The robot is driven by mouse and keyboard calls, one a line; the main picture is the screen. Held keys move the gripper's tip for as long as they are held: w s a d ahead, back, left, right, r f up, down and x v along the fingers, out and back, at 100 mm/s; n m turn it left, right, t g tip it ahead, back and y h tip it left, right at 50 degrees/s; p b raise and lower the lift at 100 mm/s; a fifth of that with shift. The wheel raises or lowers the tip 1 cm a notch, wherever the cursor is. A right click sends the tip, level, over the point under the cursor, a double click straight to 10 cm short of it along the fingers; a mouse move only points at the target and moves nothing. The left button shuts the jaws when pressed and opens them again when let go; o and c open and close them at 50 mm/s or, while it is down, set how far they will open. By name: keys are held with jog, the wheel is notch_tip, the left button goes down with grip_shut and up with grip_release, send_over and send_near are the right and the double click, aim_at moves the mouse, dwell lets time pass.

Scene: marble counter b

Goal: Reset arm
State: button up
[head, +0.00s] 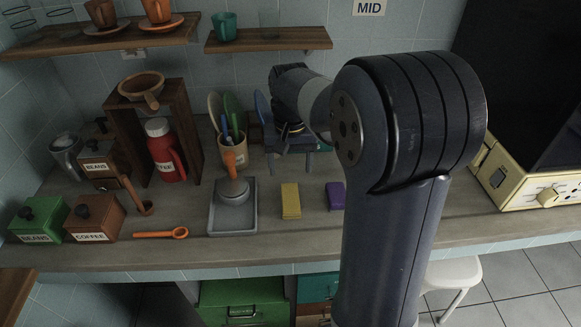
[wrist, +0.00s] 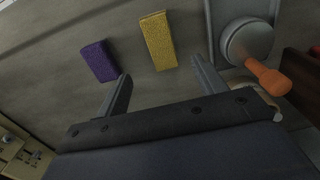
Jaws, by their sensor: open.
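My gripper (wrist: 161,66) is open and empty in the wrist view, its two fingers spread wide. It hangs over the counter, with a yellow block (wrist: 157,40) and a purple block (wrist: 99,60) beyond the fingertips. In the head view my gripper (head: 291,163) is at the back of the counter, partly covered by my own arm. The yellow block (head: 290,201) and purple block (head: 335,196) lie in front of it, apart from it.
A grey tray (head: 216,224) holds a round metal tool with an orange handle (head: 235,188). A tan cup of utensils (head: 234,153) stands close left of my gripper. A red flask (head: 163,155) and wooden stand are further left. A cream machine (head: 515,180) is at right. Shelves (head: 265,38) hang above.

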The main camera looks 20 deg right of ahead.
aim_at(291, 198)
notch_tip(291, 198, down, 12)
jog(key=shift+f+b, duration=0.1)
jog(key=shift+b, duration=0.35)
notch_tip(291, 198, up, 3)
jog(key=shift+r, duration=0.45)
